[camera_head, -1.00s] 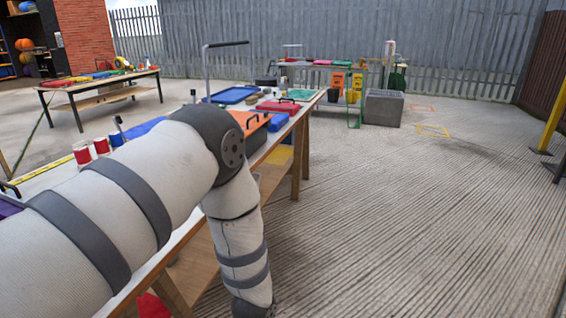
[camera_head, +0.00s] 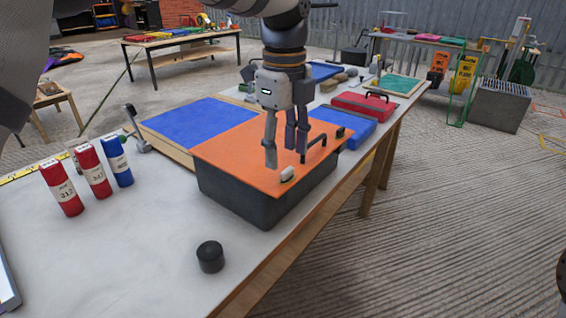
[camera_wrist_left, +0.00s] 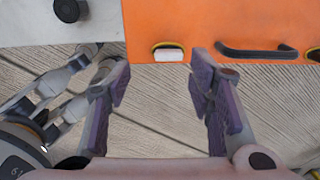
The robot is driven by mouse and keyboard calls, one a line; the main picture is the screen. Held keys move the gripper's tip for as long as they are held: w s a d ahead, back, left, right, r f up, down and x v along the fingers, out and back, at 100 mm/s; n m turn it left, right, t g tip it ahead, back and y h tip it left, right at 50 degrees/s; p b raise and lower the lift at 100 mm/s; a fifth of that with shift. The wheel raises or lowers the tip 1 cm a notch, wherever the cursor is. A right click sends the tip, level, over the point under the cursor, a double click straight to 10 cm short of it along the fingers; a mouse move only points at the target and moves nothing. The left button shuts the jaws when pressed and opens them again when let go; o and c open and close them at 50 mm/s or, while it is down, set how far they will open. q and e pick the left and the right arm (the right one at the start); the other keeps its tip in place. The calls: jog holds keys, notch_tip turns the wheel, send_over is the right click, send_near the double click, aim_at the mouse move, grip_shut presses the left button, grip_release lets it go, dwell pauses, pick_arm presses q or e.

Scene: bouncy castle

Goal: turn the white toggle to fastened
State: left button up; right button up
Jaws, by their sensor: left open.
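The white toggle (camera_head: 287,174) sits at the near edge of the orange lid (camera_head: 235,150) of a dark case (camera_head: 255,203). In the left wrist view the toggle (camera_wrist_left: 169,54) is a short white bar lying along the lid's edge, with yellow and black around it. My left gripper (camera_head: 287,155) is open and empty, fingers pointing down over the lid, just behind the toggle in the head view. In the left wrist view its fingers (camera_wrist_left: 159,72) are spread, with the toggle ahead between them. Grey gripper-like parts (camera_wrist_left: 55,88) at lower left there look like my right gripper; its jaws are unclear.
A black handle (camera_head: 314,148) stands on the lid beside the gripper. A black knob (camera_head: 210,256) sits on the white table (camera_head: 130,260) in front. Red and blue cylinders (camera_head: 95,170) stand left. A blue panel (camera_head: 190,121) and red case (camera_head: 363,106) lie beyond.

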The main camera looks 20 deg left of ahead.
aim_at(288, 169)
pick_arm(q)
jog(key=f, duration=0.2)
jog(key=w+f, duration=0.1)
jog(key=f, duration=0.1)
jog(key=shift+d+f, duration=0.2)
jog(key=shift+s, duration=0.15)
pick_arm(e)
jog(key=shift+w+d, duration=0.1)
jog(key=shift+w, duration=0.35)
pick_arm(q)
jog(key=shift+f, duration=0.1)
grip_shut()
jog(key=shift+w, duration=0.2)
pick_arm(e)
jog(key=shift+w, duration=0.15)
